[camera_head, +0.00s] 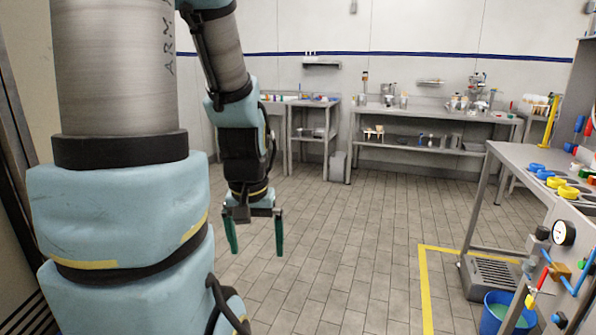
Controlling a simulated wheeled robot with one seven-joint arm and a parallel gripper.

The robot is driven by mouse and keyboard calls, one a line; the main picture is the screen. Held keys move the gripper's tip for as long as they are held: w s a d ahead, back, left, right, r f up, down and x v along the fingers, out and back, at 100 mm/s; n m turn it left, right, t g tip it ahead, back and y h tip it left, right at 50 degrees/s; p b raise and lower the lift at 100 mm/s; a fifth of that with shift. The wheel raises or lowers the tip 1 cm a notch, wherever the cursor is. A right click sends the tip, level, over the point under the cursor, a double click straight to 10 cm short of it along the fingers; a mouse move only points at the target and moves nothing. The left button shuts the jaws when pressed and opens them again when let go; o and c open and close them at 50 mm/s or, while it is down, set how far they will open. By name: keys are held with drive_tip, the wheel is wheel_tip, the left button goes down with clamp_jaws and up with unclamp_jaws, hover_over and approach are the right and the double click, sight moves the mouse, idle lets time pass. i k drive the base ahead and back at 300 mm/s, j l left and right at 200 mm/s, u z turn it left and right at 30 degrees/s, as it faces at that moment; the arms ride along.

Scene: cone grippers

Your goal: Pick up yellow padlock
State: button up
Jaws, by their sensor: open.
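My gripper (255,238) hangs in the left-middle of the view, pointing down over the tiled floor. Its two green fingers are spread apart with nothing between them. I cannot make out a yellow padlock for certain. Yellow ring-like pieces (568,192) lie on the metal table (520,158) at the right, beside blue ones (545,174). A small yellow piece (530,301) also shows low at the right, near the pipe fittings. These are too small to identify. My gripper is well to the left of all of them and touches none.
A blue bucket (500,312) and a grey grated metal unit (496,276) stand at the lower right. A pressure gauge (564,233) and pipes fill the right edge. Cluttered benches (435,115) line the back wall. The tiled floor (350,240) between is clear, with a yellow line (425,290).

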sight(530, 303)
drive_tip(key=i+l, duration=0.1)
drive_tip(key=l, duration=0.25)
drive_tip(key=i+l, duration=0.1)
drive_tip(key=l, duration=0.25)
drive_tip(key=i+l, duration=0.1)
drive_tip(key=l, duration=0.3)
drive_tip(key=i+l, duration=0.1)
drive_tip(key=l, duration=0.25)
